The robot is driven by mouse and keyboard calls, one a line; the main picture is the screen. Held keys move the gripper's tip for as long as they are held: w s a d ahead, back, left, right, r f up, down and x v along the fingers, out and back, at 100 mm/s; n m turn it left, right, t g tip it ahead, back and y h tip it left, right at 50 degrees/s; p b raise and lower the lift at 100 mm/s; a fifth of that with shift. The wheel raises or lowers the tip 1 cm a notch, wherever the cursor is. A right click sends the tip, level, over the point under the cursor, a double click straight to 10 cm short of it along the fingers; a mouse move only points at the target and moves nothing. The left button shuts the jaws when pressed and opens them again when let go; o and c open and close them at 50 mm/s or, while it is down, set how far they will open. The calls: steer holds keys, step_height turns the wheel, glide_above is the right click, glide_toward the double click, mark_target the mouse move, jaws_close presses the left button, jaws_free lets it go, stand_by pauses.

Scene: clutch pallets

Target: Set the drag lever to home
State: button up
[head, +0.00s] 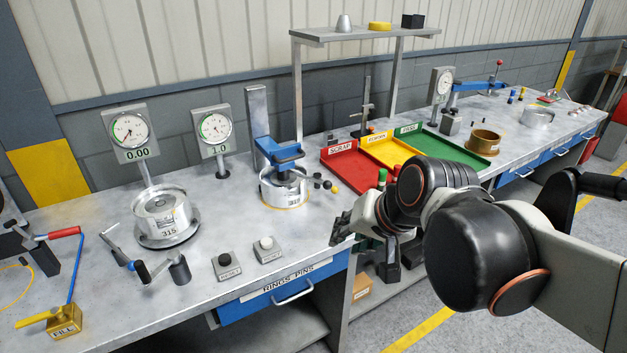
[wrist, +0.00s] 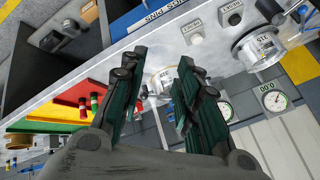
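No label reading drag or home is legible, so I cannot tell which lever is the drag lever. A small lever with a black grip and blue collar (head: 143,270) sits on a grey post at the bench front. A red-handled lever (head: 64,233) stands at the far left beside the yellow FILL block (head: 63,322). A blue arm with a red-knobbed upright (head: 482,85) is at the far right. My gripper (head: 345,229) is at the bench's front edge, apart from all these levers. In the wrist view my gripper (wrist: 162,62) is open, with nothing between its fingers.
A metal cylinder (head: 161,210) marked 315 stands under a dial reading 0.00 (head: 130,130). A blue press (head: 275,150) holds another cylinder. Two push-button boxes (head: 224,264) (head: 267,249) sit at the front. Red, yellow and green trays (head: 345,172) lie beyond my gripper. The left-front bench has bare patches.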

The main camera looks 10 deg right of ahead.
steer(key=w+a+m+y, duration=0.25)
steer(key=w+m, duration=0.25)
steer(key=w, duration=0.6)
steer(key=m+t+y, duration=0.3)
steer(key=m+y, duration=0.3)
steer(key=m, duration=0.6)
glide_toward(312, 180)
steer(key=s+a+r, duration=0.3)
steer(key=s, duration=0.1)
steer(key=w+d+f+m+t+y, duration=0.2)
steer(key=d+f+m+t, duration=0.1)
steer(key=d+f+m, duration=0.25)
steer(key=shift+n, duration=0.25)
steer(key=x, duration=0.4)
steer(key=b+x, duration=0.1)
steer(key=x, duration=0.4)
steer(key=f+b+x, duration=0.1)
steer(key=x, duration=0.3)
steer(key=shift+a, duration=0.2)
steer(key=shift+r, duration=0.1)
jaws_close()
